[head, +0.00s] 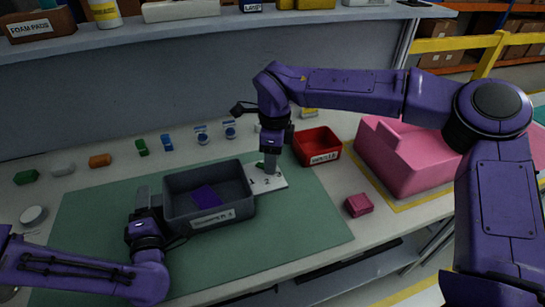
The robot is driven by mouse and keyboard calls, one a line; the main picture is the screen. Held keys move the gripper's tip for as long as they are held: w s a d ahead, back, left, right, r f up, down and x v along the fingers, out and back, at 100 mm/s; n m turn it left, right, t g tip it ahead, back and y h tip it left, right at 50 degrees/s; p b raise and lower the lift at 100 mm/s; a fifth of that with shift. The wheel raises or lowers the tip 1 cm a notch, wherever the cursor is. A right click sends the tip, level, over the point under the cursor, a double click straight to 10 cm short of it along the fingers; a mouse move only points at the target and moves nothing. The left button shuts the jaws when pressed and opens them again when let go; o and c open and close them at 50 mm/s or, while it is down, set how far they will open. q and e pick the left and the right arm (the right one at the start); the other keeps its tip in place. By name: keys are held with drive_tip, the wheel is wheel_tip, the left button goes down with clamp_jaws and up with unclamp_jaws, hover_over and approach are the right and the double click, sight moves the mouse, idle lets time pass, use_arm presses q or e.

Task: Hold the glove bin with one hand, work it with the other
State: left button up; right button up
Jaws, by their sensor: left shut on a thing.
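A dark grey open bin (247,211), which I take to be the glove bin, stands on the green mat. It has a pale label on its front, too small to read surely, and a purple-blue flat piece (206,197) lies inside. My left gripper (150,197) is shut on the bin's left wall. My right gripper (270,168) points down over a white card with numbers (267,184), right of the bin. A small green thing shows at its fingertips; I cannot tell whether it is held or whether the fingers are open.
A red bin (318,145) stands right of the card, with a small pink box (358,205) nearer the front. A large pink case (400,160) fills the right end. Small coloured parts line the back left. A shelf (200,30) overhangs behind. The green mat's (290,235) front is clear.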

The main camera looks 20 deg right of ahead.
use_arm(q)
drive_tip(key=shift+s+d, duration=0.1)
drive_tip(key=shift+d, duration=0.05)
use_arm(e)
wheel_tip(320, 180, up, 12)
drive_tip(key=shift+d, duration=0.25)
use_arm(q)
drive_tip(key=o, duration=1.5)
